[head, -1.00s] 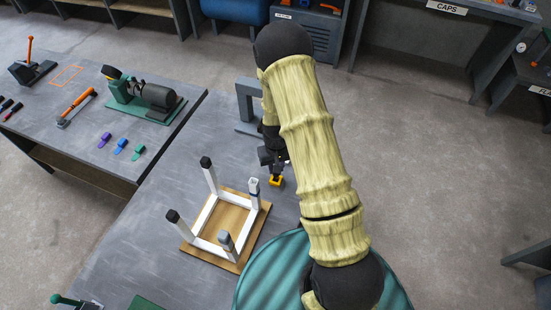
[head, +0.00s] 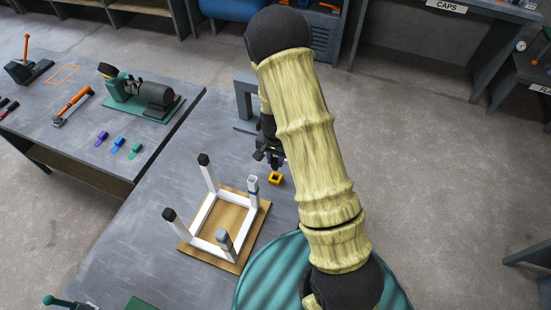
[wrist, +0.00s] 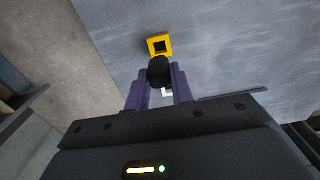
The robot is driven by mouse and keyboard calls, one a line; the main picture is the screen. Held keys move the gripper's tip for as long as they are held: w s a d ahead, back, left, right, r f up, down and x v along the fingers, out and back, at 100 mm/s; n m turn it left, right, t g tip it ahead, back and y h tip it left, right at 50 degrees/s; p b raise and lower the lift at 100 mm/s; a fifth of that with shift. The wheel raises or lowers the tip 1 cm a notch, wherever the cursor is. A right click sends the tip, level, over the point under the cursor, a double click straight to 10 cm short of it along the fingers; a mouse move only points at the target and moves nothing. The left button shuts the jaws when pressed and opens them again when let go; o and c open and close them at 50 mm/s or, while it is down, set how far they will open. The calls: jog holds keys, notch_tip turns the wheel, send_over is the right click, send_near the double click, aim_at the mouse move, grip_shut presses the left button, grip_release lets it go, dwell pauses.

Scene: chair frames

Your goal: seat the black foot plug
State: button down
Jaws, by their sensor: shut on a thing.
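My gripper (wrist: 160,85) is shut on the black foot plug (wrist: 160,70), held between its purple fingers in the wrist view. The yellow square holder (wrist: 168,40) with a dark opening lies just beyond the plug in that view. In the head view, my gripper (head: 275,160) is above and a little behind the yellow holder (head: 276,178); the plug cannot be made out there. The upturned white chair frame (head: 206,208) stands on a wooden board (head: 229,263). Two legs have black ends, the front one a grey end, and the right rear leg (head: 253,190) has an open top and a blue band.
A grey upright frame (head: 243,105) stands behind my gripper. The left bench holds a green machine (head: 140,95) and several coloured clips (head: 118,143). A teal round surface (head: 265,275) lies at the front. Bare grey table (head: 165,160) lies left of the chair frame.

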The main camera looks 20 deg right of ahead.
aim_at(275, 170)
jog(key=shift+f+b, duration=1.65)
jog(key=shift+f, duration=0.55)
jog(key=shift+f+b, duration=0.9)
jog(key=shift+f, duration=0.45)
jog(key=c, duration=1.1)
grip_release()
jog(key=shift+r, duration=0.1)
notch_tip(275, 170, up, 17)
jog(key=shift+r+b, duration=0.1)
jog(key=shift+b, duration=0.55)
jog(key=shift+s, duration=0.1)
